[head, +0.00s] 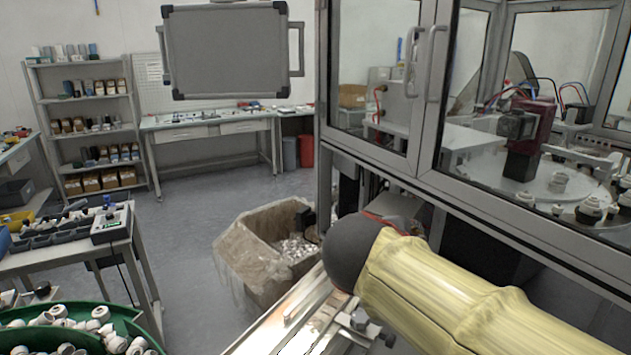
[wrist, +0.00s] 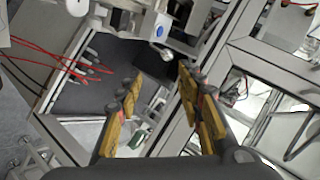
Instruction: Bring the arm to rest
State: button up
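My gripper (wrist: 160,112) shows in the wrist view with its two yellow-padded fingers spread apart. It is open and nothing is between the fingers. Behind it the wrist view shows machine parts, a dark panel (wrist: 100,75) with red wires and metal frame bars. In the head view my arm, in a yellow cover with a dark rounded joint, reaches across the lower right in front of the glass cabinet (head: 480,215). The gripper itself is hidden in the head view.
A lined bin (head: 245,262) with small white parts stands on the floor left of my arm. A metal rail (head: 290,310) runs below the arm. A table (head: 70,262) and a green tray of caps (head: 140,318) are at the left. The grey floor (head: 195,215) between is clear.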

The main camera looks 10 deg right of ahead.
jog(key=s+a+f+n+g+y+p, duration=0.1)
jog(key=s+f+n+y+p, duration=0.2)
jog(key=s+f+n, duration=0.3)
jog(key=s+a+f+n+g+y+p, duration=0.2)
jog(key=s+f+n+y+p, duration=0.1)
jog(key=s+n, duration=1)
notch_tip(320, 180, down, 3)
jog(key=shift+s+a+r+n+g+y+p, duration=0.15)
jog(key=shift+a+n+g+y+p, duration=0.15)
jog(key=shift+n+y, duration=0.65)
